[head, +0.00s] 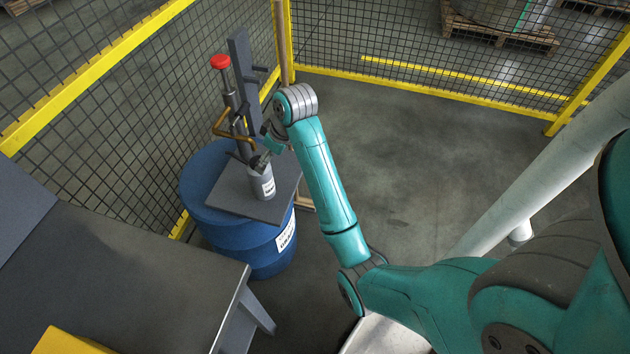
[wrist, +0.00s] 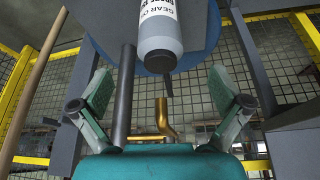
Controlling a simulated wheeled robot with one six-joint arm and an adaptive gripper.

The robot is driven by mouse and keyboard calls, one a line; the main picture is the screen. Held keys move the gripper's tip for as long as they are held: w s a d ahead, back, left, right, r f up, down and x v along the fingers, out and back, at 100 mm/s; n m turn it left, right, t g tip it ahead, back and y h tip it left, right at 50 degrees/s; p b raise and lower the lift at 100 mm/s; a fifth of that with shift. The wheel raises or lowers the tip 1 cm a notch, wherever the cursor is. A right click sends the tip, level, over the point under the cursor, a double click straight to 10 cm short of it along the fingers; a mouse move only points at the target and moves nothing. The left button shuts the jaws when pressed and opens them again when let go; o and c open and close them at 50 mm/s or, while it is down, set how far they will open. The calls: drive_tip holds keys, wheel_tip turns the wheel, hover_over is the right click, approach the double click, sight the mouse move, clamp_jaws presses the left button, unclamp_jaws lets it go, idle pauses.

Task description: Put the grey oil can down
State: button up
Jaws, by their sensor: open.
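The grey oil can (head: 261,184), with a white label, stands upright on a dark grey plate (head: 229,195) on top of a blue drum (head: 245,250). My gripper (head: 264,153) is above the can's top, partly hiding its spout. In the wrist view, my gripper (wrist: 160,95) has its two fingers spread wide. The gripper holds nothing.
Behind the can stand a grey post (head: 243,75) and a pump with a red knob (head: 220,62) and a brass pipe (head: 222,123). A yellow-framed mesh fence (head: 140,120) runs behind. A grey bench (head: 130,275) is at the lower left. Floor to the right is clear.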

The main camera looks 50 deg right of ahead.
drive_tip(key=shift+f, duration=0.1)
drive_tip(key=s+a+f+m+t+h, duration=0.1)
drive_tip(key=s+a+f, duration=0.2)
drive_tip(key=a+f, duration=0.15)
drive_tip(key=s+a+f+t, duration=0.1)
drive_tip(key=s+a+f, duration=0.2)
drive_tip(key=f, duration=0.3)
drive_tip(key=s+a+f+m+t, duration=0.1)
drive_tip(key=s+a+f+t, duration=0.25)
drive_tip(key=s+a, duration=0.5)
drive_tip(key=s+a+r+t, duration=0.2)
drive_tip(key=s+r, duration=0.6)
drive_tip(key=s, duration=0.4)
drive_tip(key=s+a+r+t, duration=0.2)
drive_tip(key=s+r, duration=0.6)
drive_tip(key=s, duration=0.5)
drive_tip(key=shift+a+t, duration=0.15)
drive_tip(key=shift+t, duration=0.2)
